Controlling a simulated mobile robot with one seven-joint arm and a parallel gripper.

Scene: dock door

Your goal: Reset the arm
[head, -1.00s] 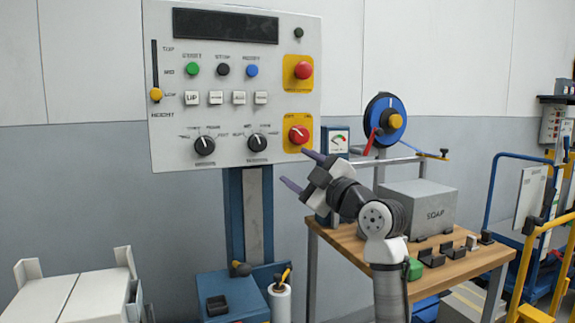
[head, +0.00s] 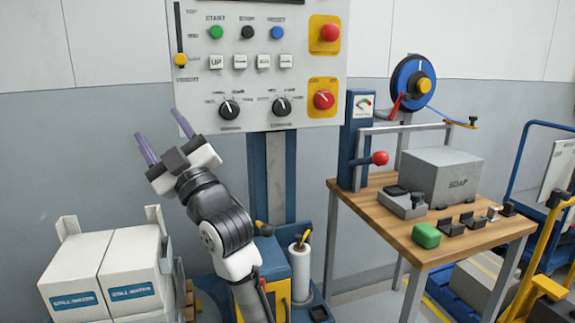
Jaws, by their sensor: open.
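My gripper (head: 163,137) is open and empty, with its two purple-grey fingers apart and pointing up and to the left. It is in front of the grey wall, left of the blue column and below the left part of the control panel (head: 255,110). My arm rises from the bottom of the view, bent to the left. The fingers appear clear of the panel and touch nothing that I can see.
A wooden workbench (head: 382,220) at the right carries a grey SOAP box (head: 440,176), a green block (head: 426,236) and a red-knobbed lever press (head: 357,140). A yellow cart (head: 548,288) stands far right.

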